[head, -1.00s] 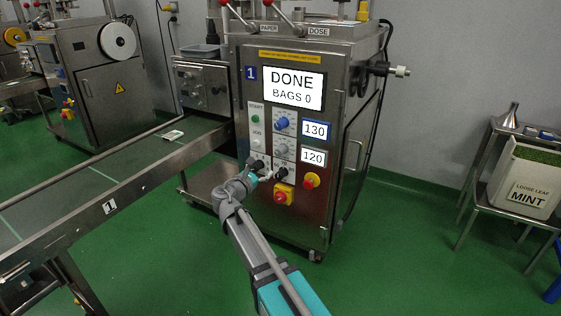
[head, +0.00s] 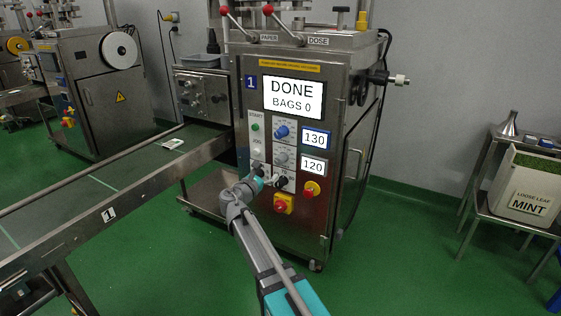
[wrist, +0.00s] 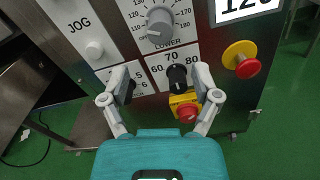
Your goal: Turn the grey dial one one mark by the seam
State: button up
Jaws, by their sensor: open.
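The grey dial (wrist: 158,25) is a round ribbed knob above the LOWER label, at the top of the wrist view, with numbers around it. In the head view the grey dial (head: 281,157) is below the blue dial (head: 281,132), beside the 120 display (head: 313,165). My gripper (wrist: 160,66) is open and empty, its two fingers spread wide. The fingers appear below the grey dial in the picture, in front of the panel's lower labels. In the head view my gripper (head: 268,180) is at the lower knobs; its gap to the panel is unclear.
A black knob (wrist: 178,76) shows between my fingers; another (wrist: 130,88) is partly behind the left finger.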

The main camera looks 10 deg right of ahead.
aim_at(278, 162)
jog(key=x, duration=1)
jog(key=shift+c, duration=0.3)
grip_shut()
